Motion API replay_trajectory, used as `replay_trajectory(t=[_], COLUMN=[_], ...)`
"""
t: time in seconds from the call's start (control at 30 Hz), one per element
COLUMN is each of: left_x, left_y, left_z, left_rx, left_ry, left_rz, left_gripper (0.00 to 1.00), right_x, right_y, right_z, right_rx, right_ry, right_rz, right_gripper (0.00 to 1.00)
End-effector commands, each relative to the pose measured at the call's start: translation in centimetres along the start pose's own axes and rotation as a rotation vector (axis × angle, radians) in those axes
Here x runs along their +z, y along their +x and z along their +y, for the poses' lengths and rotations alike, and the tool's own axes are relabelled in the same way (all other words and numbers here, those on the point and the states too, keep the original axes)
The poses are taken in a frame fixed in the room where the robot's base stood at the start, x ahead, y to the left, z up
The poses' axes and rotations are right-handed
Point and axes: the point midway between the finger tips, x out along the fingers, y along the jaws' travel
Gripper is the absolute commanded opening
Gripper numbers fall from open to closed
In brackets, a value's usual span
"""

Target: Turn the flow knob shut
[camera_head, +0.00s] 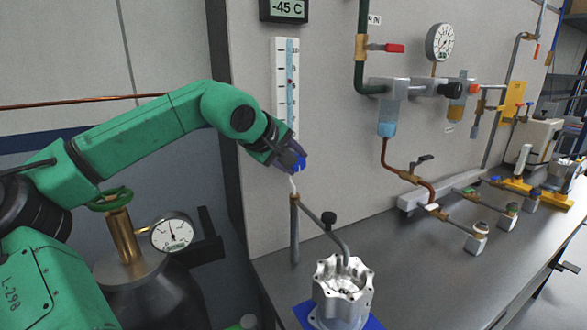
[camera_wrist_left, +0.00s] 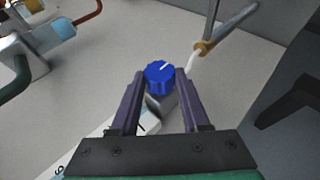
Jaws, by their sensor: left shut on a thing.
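The flow knob (camera_wrist_left: 160,77) is blue and ribbed, with a white pointer line on its face, in the left wrist view. In the head view it shows as a small patch of bright blue (camera_head: 300,165) at the foot of the flow meter. My right gripper is not in view.
A bent pipe (camera_head: 318,216) with a black knob runs from below the flow meter to a machined housing (camera_head: 342,286) on the bench. A gas cylinder with a gauge (camera_head: 172,233) stands below my left arm. A filter unit (camera_head: 387,105) is on the wall to the right.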

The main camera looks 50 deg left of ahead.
Motion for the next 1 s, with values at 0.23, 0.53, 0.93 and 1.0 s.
replay_trajectory(t=[0.23, 0.53, 0.93, 1.0], left_x=[-0.1, 0.0, -0.5, -0.8], left_y=[0.0, 0.0, -1.0, -1.8], left_z=[0.0, 0.0, 1.3, 2.3], left_rx=[-0.002, -0.001, -0.001, 0.0], left_ry=[0.0, 0.0, 0.0, -0.001], left_rz=[0.001, 0.001, 0.002, 0.001], left_gripper=[0.0, 0.76, 0.76, 0.76], right_x=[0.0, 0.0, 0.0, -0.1], right_y=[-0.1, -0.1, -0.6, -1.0], right_z=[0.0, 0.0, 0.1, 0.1], right_rx=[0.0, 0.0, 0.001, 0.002], right_ry=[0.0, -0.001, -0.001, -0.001], right_rz=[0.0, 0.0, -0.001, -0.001], right_gripper=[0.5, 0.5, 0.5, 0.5])
